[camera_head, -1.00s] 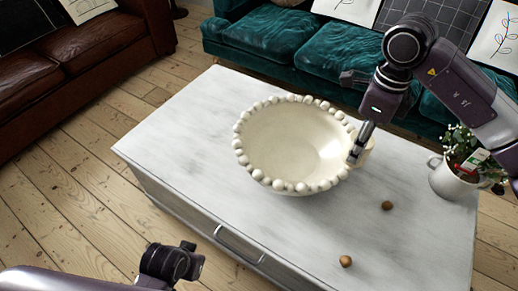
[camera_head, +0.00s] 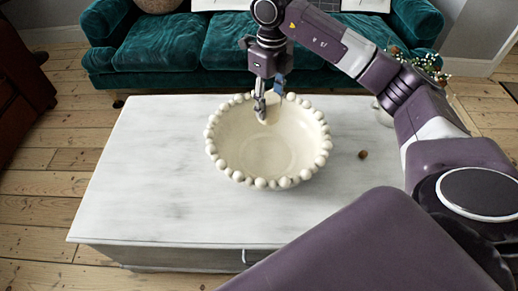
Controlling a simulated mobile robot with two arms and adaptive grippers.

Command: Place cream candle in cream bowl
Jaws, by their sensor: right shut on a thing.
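The cream bowl (camera_head: 268,155), with a rim of round beads, stands upright on the white table. My right gripper (camera_head: 269,101) points down over the bowl's far side. It is shut on the cream candle (camera_head: 270,113), whose pale colour blends with the bowl behind it. The candle shows against the inner far wall of the bowl; I cannot tell if it touches the bowl. My left gripper is out of view.
The white table (camera_head: 140,180) is clear to the left of the bowl. A small brown ball (camera_head: 363,154) lies to its right. A white pot (camera_head: 383,114) with a flowering plant is partly hidden behind my right arm. A teal sofa (camera_head: 160,45) stands behind.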

